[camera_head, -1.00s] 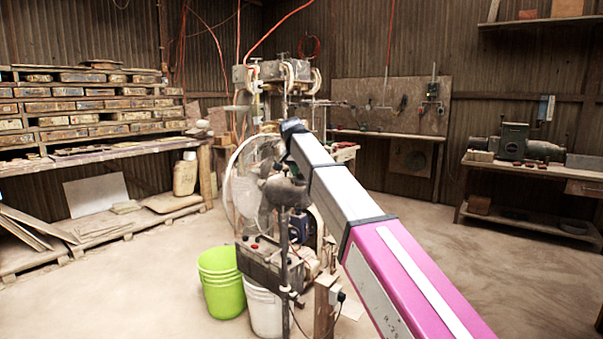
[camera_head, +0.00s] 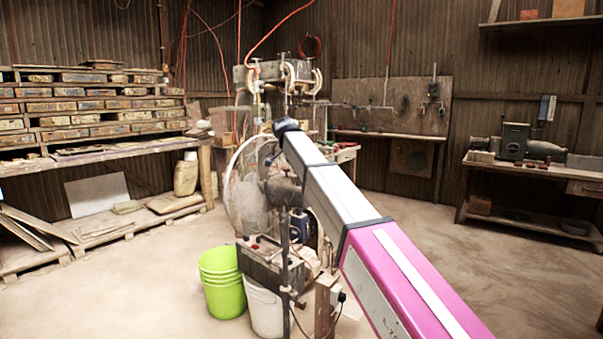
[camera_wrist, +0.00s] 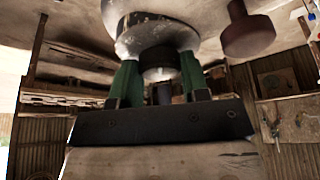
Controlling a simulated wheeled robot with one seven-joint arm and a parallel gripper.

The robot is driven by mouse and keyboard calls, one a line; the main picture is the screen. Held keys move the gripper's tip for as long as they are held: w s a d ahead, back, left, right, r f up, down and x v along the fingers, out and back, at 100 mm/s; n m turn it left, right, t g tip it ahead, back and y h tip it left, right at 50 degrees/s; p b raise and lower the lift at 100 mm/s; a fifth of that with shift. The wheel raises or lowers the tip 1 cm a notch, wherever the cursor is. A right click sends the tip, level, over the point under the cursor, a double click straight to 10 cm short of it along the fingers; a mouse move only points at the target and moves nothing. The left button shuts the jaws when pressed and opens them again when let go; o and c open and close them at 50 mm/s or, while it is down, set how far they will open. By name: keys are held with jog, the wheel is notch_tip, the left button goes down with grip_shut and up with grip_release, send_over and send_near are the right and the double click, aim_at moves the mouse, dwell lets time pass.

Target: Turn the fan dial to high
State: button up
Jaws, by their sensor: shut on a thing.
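In the head view the fan, with a large round pale guard (camera_head: 243,200), stands in front of the tile press. Its small controls cannot be made out there, and my gripper is hidden behind my arm and the clutter. In the wrist view my gripper's (camera_wrist: 158,58) two green fingers reach up to either side of a short dark round knob (camera_wrist: 158,66), which looks like the fan dial. The knob sits under a worn grey-white rounded housing (camera_wrist: 152,36). The fingers are shut on it. Any setting marks on the knob are not visible.
In the wrist view a dark reddish round knob (camera_wrist: 248,38) hangs right of the housing. In the head view a green bucket (camera_head: 221,285) and a white bucket (camera_head: 264,308) stand below the fan. A shelf of tile moulds (camera_head: 85,120) is left. The right floor is clear.

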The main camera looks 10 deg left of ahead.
dwell(0.4)
jog(key=o, duration=0.9)
jog(key=shift+o, duration=0.2)
jog(key=v, duration=1)
jog(key=shift+r, duration=0.35)
jog(key=shift+s+a, duration=0.1)
jog(key=shift+s, duration=0.05)
